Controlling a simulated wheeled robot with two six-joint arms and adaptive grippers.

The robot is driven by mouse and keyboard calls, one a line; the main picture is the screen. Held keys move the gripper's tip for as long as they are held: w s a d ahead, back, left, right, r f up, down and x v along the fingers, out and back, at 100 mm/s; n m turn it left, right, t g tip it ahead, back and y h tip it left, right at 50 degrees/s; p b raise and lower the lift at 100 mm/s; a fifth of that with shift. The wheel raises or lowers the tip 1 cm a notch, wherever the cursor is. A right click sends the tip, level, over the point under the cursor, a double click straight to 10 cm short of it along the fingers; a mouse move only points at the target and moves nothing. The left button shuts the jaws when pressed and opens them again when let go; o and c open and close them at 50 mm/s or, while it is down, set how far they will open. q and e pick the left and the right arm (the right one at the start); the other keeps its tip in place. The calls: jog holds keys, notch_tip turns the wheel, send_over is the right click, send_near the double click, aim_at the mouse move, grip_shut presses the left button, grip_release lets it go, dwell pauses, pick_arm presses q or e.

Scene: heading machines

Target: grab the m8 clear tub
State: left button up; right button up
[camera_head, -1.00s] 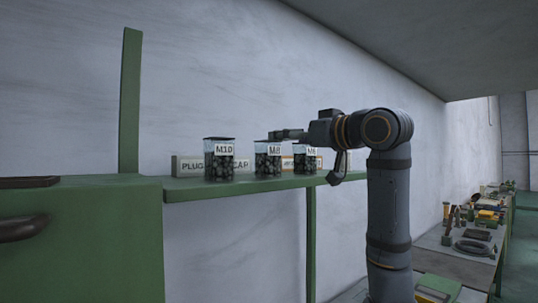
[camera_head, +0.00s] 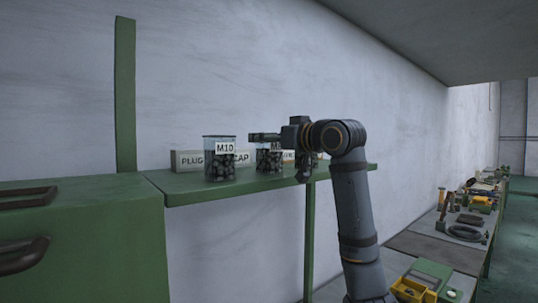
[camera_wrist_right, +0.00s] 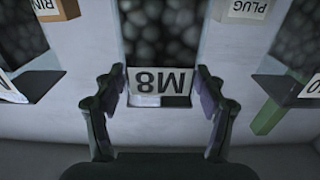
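The M8 clear tub (camera_head: 266,162) stands on the green shelf, filled with dark round pieces. Its upper part and label are mostly hidden behind my right gripper (camera_head: 262,137) in the head view. In the right wrist view the tub (camera_wrist_right: 160,45) appears upside down, with its M8 label between the two fingers of my right gripper (camera_wrist_right: 160,86). The fingers are spread, one on each side of the tub; I cannot tell whether they touch it. My left gripper is not in view.
The M10 tub (camera_head: 219,168) stands just left of the M8 tub on the shelf (camera_head: 185,190). A PLUG box (camera_head: 188,160) is behind. Another tub shows at the wrist view's left edge (camera_wrist_right: 20,45). A green cabinet (camera_head: 80,240) is at front left.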

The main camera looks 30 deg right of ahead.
jog(key=c, duration=1.3)
jog(key=shift+r, duration=0.1)
